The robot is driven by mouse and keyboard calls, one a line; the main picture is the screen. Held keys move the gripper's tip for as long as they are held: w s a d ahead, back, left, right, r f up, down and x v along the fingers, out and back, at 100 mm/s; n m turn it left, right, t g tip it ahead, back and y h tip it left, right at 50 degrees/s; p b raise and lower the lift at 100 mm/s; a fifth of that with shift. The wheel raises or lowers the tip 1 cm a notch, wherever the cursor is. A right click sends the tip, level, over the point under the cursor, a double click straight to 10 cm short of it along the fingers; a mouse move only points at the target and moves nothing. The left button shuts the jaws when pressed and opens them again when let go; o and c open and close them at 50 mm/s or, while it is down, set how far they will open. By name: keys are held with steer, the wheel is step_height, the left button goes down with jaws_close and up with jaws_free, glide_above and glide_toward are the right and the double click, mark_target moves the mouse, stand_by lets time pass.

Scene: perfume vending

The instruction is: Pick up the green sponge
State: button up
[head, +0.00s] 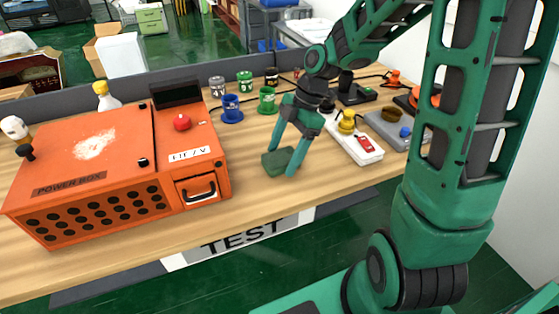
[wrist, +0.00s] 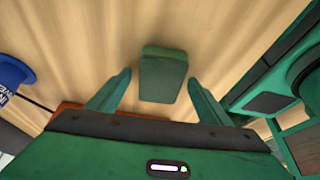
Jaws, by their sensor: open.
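The green sponge (head: 279,161) lies on the wooden table, to the right of the orange power box. In the wrist view the sponge (wrist: 163,76) is a dark green block between and slightly beyond the two fingertips. My gripper (head: 282,162) is open above and around the sponge, with one finger on each side. In the wrist view both fingers of my gripper (wrist: 161,85) show gaps to the sponge. The head view does not show clearly how far the fingertips are above the table.
The orange power box (head: 90,160) stands to the left. Blue (head: 232,108) and green (head: 267,100) cups stand behind the sponge. A white power strip (head: 352,140) and a grey device (head: 393,128) lie to the right. The table front near the sponge is clear.

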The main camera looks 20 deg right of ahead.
steer(key=shift+f, duration=0.25)
stand_by(0.6)
steer(key=c, duration=1.1)
